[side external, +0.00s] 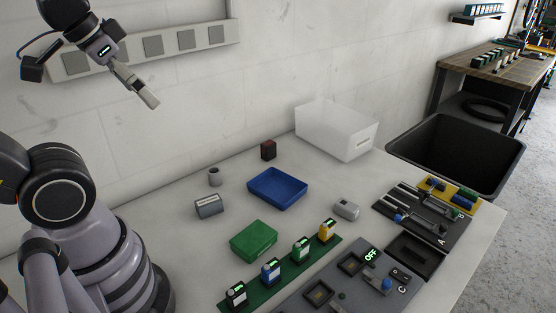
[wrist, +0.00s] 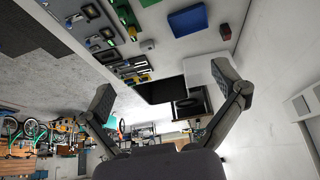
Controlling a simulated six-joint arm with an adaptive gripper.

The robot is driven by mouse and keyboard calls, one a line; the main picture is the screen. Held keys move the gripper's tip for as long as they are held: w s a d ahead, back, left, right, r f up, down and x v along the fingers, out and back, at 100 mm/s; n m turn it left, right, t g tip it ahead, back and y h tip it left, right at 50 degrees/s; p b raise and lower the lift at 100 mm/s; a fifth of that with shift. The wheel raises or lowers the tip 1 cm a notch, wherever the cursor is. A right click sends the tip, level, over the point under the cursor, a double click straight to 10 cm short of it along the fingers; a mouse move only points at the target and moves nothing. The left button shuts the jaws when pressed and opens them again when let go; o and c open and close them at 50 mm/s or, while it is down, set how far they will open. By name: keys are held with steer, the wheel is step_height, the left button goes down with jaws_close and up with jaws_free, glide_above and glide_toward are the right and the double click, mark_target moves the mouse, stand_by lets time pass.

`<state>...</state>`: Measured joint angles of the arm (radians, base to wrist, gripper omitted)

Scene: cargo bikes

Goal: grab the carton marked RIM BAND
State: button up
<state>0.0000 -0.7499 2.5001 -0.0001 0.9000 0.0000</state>
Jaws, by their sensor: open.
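I cannot read the words RIM BAND on anything in view. A small dark red box (side external: 268,150) stands near the wall, behind the blue tray. A grey box with a pale label (side external: 209,206) sits left of the blue tray; its print is too small to read. A light grey rounded item (side external: 346,209) lies right of the tray. My gripper (side external: 148,99) is high above the left of the bench, near the wall, away from all of these. In the wrist view my gripper (wrist: 165,84) has its fingers wide apart with nothing between them.
A blue tray (side external: 277,188), a green tray (side external: 253,243) and a small grey cylinder (side external: 214,177) are on the bench. A white bin (side external: 338,130) stands against the wall. Bottles on a green strip and dark device panels (side external: 348,286) line the front. A black tub (side external: 456,150) is beyond the bench's right end.

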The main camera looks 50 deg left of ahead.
stand_by(0.3)
steer(key=w+a+f+m+g+y, duration=0.2)
steer(key=w+f+m+g+y, duration=0.3)
steer(key=f, duration=0.4)
steer(key=w+a+f+m+g+y, duration=0.1)
steer(key=w+f+m+g+y, duration=0.1)
steer(key=w+f+m+y, duration=0.35)
step_height(320, 180, down, 12)
steer(key=w+m+t+y, duration=0.1)
steer(key=w+m+y, duration=0.1)
steer(key=w+m, duration=0.15)
steer(key=m+t, duration=0.2)
steer(key=m, duration=0.4)
glide_toward(211, 208)
steer(key=shift+s+d+r+y, duration=0.15)
steer(key=shift+d+y, duration=0.2)
steer(key=shift+d, duration=0.45)
steer(key=shift+a+f+t, duration=0.15)
steer(key=shift+f+t, duration=0.25)
steer(key=x, duration=1.3)
steer(key=shift+s+a, duration=0.1)
steer(key=shift+a, duration=0.25)
steer(key=shift+c, duration=0.3)
